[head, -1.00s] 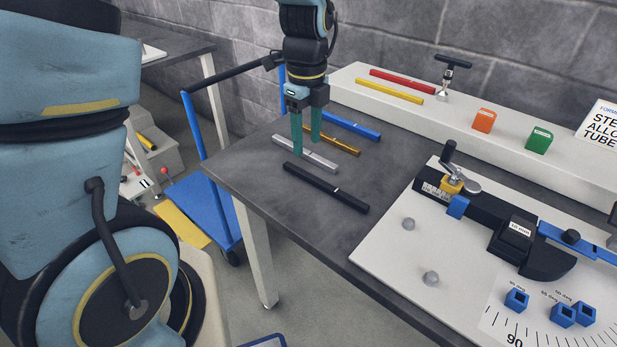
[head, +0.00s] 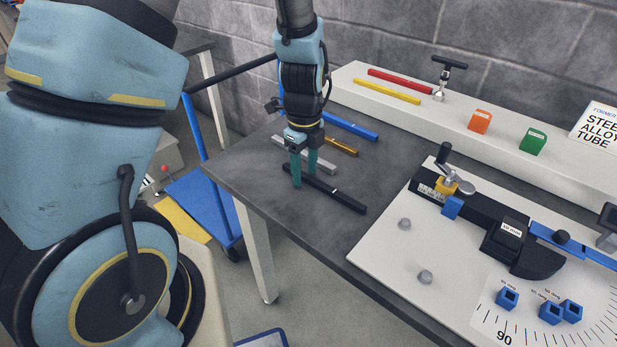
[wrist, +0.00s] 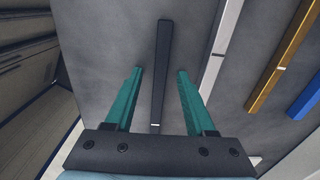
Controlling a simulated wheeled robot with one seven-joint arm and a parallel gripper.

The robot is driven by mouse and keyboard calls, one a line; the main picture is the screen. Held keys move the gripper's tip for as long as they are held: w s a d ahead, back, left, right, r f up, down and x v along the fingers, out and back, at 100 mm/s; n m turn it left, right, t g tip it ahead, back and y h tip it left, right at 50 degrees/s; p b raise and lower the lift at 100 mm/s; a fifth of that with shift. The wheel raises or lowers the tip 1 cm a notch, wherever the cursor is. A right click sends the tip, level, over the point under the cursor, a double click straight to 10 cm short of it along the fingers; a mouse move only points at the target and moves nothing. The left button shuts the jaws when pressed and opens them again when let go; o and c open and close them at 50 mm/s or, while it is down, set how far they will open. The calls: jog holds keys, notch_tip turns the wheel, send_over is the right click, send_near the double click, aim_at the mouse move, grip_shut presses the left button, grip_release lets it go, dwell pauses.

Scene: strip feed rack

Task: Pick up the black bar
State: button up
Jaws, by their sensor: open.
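The black bar (head: 337,194) lies on the dark grey table, nearest the front edge of the row of bars. In the wrist view the black bar (wrist: 161,75) runs lengthwise between the two teal fingers, with a small white mark near its closer end. My gripper (head: 304,179) is open, its fingers down at the far-left end of the bar. In the wrist view my gripper (wrist: 160,70) has a finger on each side of the bar, with gaps to both. Whether the fingertips touch the table cannot be told.
A silver bar (wrist: 222,45) lies close to the right finger. A bronze bar (head: 341,147) and a blue bar (head: 350,126) lie behind. A white board (head: 385,255) with a bending tool (head: 490,225) stands to the right. The table's front edge is near the bar.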

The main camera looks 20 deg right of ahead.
jog(key=shift+c, duration=0.2)
grip_shut()
dwell(1.1)
